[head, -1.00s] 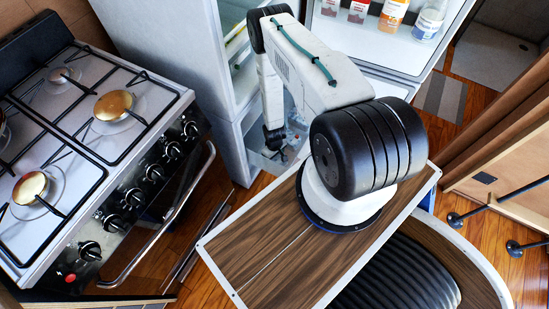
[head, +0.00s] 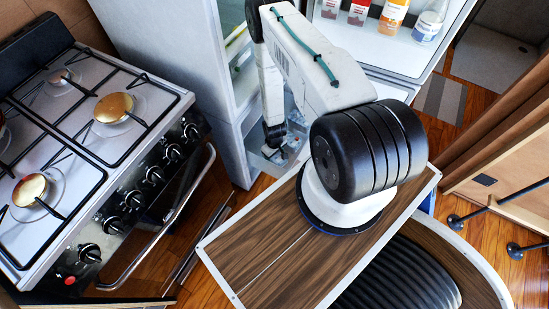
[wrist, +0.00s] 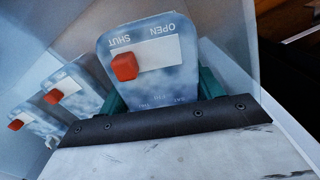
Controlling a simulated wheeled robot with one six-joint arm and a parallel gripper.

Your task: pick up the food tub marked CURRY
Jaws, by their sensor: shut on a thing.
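In the wrist view a food tub (wrist: 170,76) with a blue-grey, cloudy-patterned lid is between the teal fingers of my gripper (wrist: 163,95), which is shut on it. The lid carries a red slider (wrist: 124,66) on a pale strip with OPEN and SHUT, upside down in this view. Small print near the gripper is too faint to read, so I cannot confirm CURRY. In the head view my gripper (head: 275,137) reaches down into the open fridge's lower part, and the tub is hard to make out there.
Two similar lids with red sliders, a nearer one (wrist: 74,90) and a farther one (wrist: 32,122), lie left of the held tub in the wrist view. Pale walls stand close around them. The open fridge door (head: 390,45) holds bottles. A stove (head: 90,130) stands left.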

